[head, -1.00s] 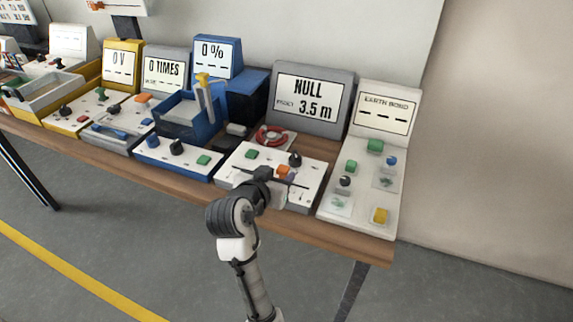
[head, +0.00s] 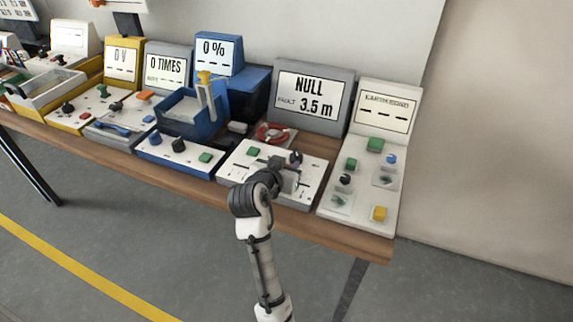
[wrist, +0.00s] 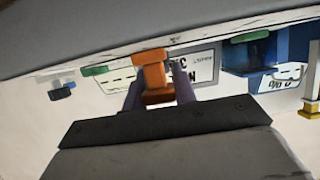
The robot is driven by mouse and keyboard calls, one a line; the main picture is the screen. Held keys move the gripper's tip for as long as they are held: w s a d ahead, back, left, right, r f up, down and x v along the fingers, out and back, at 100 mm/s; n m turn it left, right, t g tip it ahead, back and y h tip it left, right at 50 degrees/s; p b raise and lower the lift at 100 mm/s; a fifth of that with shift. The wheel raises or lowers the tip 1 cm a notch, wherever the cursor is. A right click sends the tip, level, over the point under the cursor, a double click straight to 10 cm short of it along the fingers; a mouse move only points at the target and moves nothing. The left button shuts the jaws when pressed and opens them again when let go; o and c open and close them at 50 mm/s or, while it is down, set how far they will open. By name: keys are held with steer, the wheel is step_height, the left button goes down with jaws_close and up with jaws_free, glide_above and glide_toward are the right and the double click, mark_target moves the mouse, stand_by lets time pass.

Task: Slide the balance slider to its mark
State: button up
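The balance slider's orange knob (wrist: 155,72) shows in the wrist view, standing between the two fingers of my gripper (wrist: 158,92). The fingers flank it closely, one on each side, and it fills the gap between them. In the head view my gripper (head: 288,178) is over the right half of the white panel (head: 236,170) and hides the knob. The panel's display (head: 309,97) reads NULL and FAULT 3.5 m. The slider's mark is hidden or too small to make out.
On the same panel are a green button (head: 253,151) and a dark knob (head: 295,157). A red ring (head: 272,133) lies behind it. The earth bond panel (head: 345,213) stands close on the right, the blue unit (head: 180,163) on the left. The table's front edge is clear.

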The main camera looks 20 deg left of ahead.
mark_target(238, 161)
jaws_close()
steer(key=a, duration=0.9)
steer(key=a+b, duration=0.1)
steer(key=a, duration=0.3)
steer(key=shift+w+a, duration=0.25)
steer(key=shift+a, duration=0.15)
steer(key=shift+a+r, duration=0.1)
steer(key=shift+a, duration=0.15)
steer(key=shift+o, duration=1.7)
jaws_free()
steer(key=shift+a, duration=0.1)
steer(key=o, duration=0.4)
steer(key=shift+a, duration=0.1)
